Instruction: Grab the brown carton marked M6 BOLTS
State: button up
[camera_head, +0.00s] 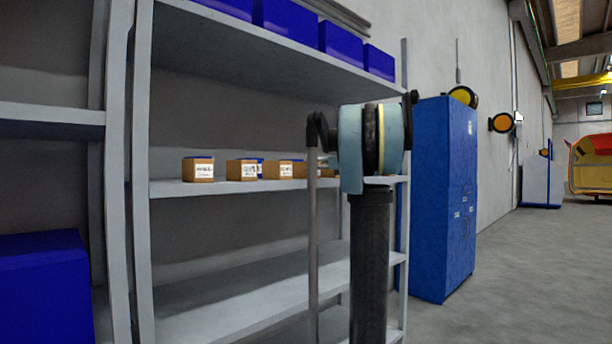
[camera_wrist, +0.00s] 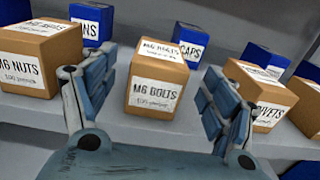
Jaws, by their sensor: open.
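The brown carton marked M6 BOLTS (camera_wrist: 155,97) stands upright on a grey shelf, in the middle of the wrist view, with white labels on its top and front. My gripper (camera_wrist: 160,68) is open, one blue-grey finger to the left and one to the right of this carton. Gaps show between the fingers and the carton, and nothing is held. In the head view my arm covers part of the shelf, and I cannot tell which carton there is M6 BOLTS; the labels are too small to read.
A brown M6 NUTS carton (camera_wrist: 37,57) stands left, and a brown carton labelled RIVETS (camera_wrist: 262,88) stands close right. Blue boxes (camera_wrist: 186,40) stand behind. The head view shows a shelf rack (camera_head: 143,200), several brown cartons (camera_head: 241,170) and a blue cabinet (camera_head: 447,200).

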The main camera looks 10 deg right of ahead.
jog(key=shift+x, duration=3.85)
jog(key=c, duration=1.6)
